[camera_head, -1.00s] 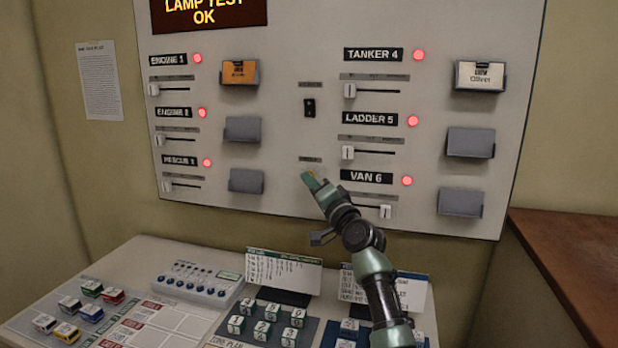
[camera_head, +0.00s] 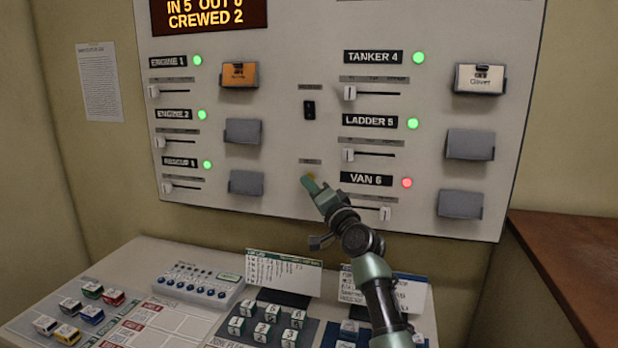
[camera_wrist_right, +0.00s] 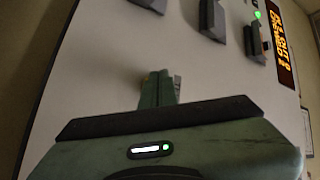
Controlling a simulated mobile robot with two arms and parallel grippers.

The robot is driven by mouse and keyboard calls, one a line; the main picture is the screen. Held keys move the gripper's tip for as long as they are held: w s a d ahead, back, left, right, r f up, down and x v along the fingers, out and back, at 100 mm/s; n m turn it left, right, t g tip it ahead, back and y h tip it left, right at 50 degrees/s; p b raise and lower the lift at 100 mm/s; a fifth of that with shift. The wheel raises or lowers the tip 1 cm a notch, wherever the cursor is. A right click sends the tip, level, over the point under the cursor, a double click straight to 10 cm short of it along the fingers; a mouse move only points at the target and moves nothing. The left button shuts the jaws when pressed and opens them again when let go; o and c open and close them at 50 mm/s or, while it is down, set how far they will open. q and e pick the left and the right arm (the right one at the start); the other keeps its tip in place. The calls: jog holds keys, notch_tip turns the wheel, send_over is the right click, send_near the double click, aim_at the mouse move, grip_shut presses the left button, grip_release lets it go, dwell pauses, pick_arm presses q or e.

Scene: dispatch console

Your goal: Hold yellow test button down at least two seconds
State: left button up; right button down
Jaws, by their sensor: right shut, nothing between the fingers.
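The yellow test button (camera_head: 310,176) shows as a small yellow patch on the wall panel, below a small label and mostly hidden behind my right gripper's tip. My right gripper (camera_head: 312,186) is shut and empty, its green fingertips at the button; I cannot tell whether they touch it. The display (camera_head: 208,14) at the top reads "IN 5 OUT 0 CREWED 2". My left gripper is not in view.
The VAN 6 lamp (camera_head: 407,183) is red; the others are green. A desk (camera_head: 150,262) below holds small toy vehicles, numbered blocks and cards. A brown surface (camera_head: 575,260) stands at right.

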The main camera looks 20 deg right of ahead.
jog(key=shift+s+a, duration=0.25)
jog(key=shift+s, duration=0.15)
jog(key=s+a+p, duration=0.1)
jog(key=s+p, duration=0.1)
jog(key=s+a+p, duration=0.1)
jog(key=s+p, duration=0.1)
jog(key=shift+a+p, duration=0.35)
jog(key=shift+a, duration=0.05)
dwell(0.4)
